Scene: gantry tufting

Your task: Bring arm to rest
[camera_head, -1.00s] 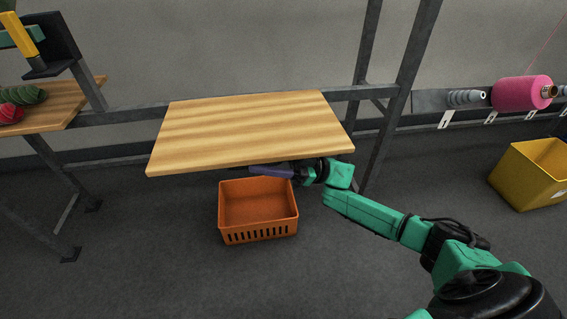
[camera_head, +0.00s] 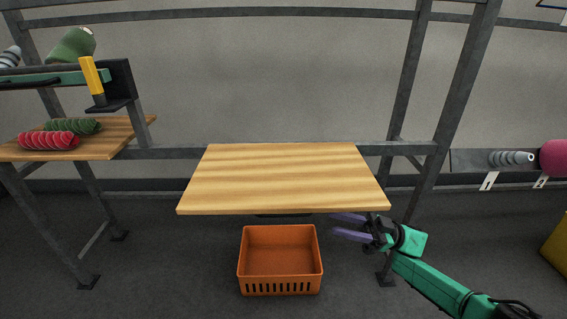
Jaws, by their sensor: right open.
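My right arm comes in from the lower right with green links. My right gripper (camera_head: 338,226) has two purple fingers that stand apart with nothing between them. It is just below the front right corner of the wooden table top (camera_head: 285,178) and points left. It is above and to the right of the orange crate (camera_head: 280,289). My left gripper and left arm are not in view.
An orange crate sits on the floor under the wooden top. Grey frame posts (camera_head: 466,85) stand close to the right arm. A side shelf (camera_head: 110,146) at the left holds red (camera_head: 48,141) and green (camera_head: 73,126) yarn rolls. A pink cone (camera_head: 554,158) is at the right edge.

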